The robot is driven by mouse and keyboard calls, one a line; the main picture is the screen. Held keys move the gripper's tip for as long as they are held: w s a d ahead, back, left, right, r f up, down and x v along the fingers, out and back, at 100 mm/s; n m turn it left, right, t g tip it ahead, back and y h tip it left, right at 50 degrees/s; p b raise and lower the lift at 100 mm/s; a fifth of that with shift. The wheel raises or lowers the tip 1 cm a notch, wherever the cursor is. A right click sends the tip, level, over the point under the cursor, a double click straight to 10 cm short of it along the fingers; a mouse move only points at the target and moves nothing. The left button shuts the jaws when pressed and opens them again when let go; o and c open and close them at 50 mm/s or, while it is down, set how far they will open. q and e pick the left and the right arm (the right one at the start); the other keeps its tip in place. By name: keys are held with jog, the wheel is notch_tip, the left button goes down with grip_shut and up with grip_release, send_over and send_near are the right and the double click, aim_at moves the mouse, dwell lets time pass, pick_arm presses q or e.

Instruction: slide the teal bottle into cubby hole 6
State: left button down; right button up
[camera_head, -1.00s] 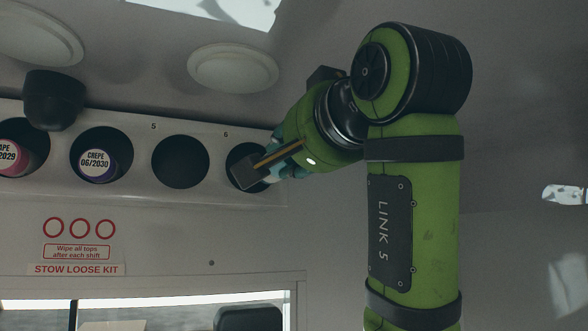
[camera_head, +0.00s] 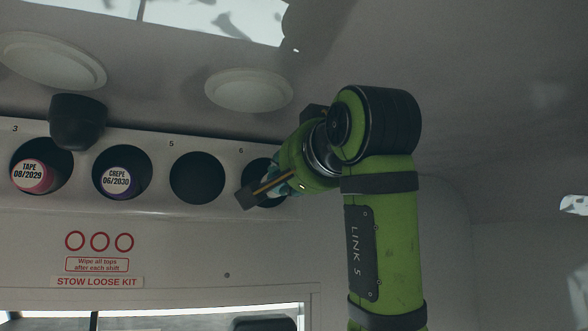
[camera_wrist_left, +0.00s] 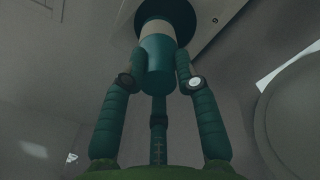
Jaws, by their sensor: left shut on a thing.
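The teal bottle (camera_wrist_left: 157,68) shows in the left wrist view, with a pale band above its teal lower part. My left gripper (camera_wrist_left: 160,80) is shut on it, one finger on each side. The bottle's far end overlaps the dark round opening of cubby hole 6 (camera_wrist_left: 165,10); how deep it is inside, I cannot tell. In the head view my left gripper (camera_head: 275,188) is at cubby hole 6 (camera_head: 259,168) and covers much of its opening. The bottle is mostly hidden there. My right gripper is not in view.
Hole 5 (camera_head: 197,178) beside it is empty. A crepe roll (camera_head: 121,182) and a tape roll (camera_head: 34,176) fill holes to the left. A dark fixture (camera_head: 77,120) hangs above the panel. The ceiling with round lamps (camera_head: 249,90) is close above.

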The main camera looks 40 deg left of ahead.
aim_at(272, 197)
pick_arm(q)
jog(key=shift+x, duration=4.5)
grip_release()
jog(key=shift+b+v, duration=0.6)
jog(key=shift+v, duration=1.8)
jog(key=shift+b+v, duration=0.45)
jog(key=shift+v, duration=2.15)
